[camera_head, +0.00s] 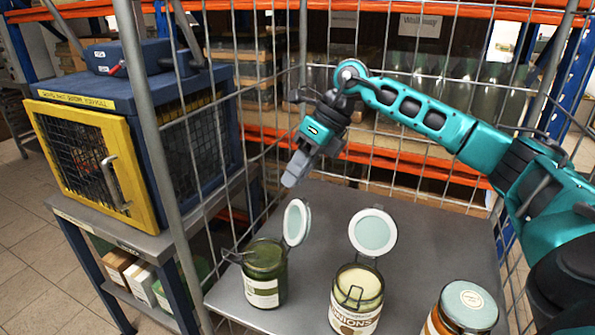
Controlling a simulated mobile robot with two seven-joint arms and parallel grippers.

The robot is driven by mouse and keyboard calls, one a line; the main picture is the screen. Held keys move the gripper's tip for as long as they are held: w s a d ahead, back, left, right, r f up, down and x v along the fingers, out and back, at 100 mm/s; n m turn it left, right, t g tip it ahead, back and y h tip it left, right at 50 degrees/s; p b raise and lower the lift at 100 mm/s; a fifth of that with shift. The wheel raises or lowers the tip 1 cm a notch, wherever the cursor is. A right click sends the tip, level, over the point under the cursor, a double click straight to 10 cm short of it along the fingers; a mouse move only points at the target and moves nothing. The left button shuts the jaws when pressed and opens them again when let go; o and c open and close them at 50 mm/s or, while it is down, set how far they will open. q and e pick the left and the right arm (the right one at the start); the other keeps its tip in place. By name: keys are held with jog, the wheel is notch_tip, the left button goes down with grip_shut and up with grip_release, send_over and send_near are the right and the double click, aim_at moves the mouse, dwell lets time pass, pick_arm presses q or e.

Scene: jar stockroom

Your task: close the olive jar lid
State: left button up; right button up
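The olive jar (262,292), glass with green contents and a pale label, stands upright at the left of the grey table. Its round, pale lid (297,222) is open, standing nearly upright on the jar's right rear side. A wire clasp sticks out at the jar's left. My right gripper (289,181) hangs above and behind the olive jar's lid, apart from it, fingers pointing down and left. The fingers overlap in this view, so their opening is unclear; I see nothing held. My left gripper is not in view.
An onions jar (354,313) stands in the middle with its lid (373,232) open. A jar with orange contents (462,310) and a closed lid is at right. The table (432,232) is bare behind them, bounded by wire mesh. A blue cabinet (160,110) stands left.

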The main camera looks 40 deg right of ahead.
jog(key=shift+o, duration=0.3)
jog(key=p+v, duration=0.1)
jog(key=v, duration=1.2)
jog(key=shift+a, duration=0.1)
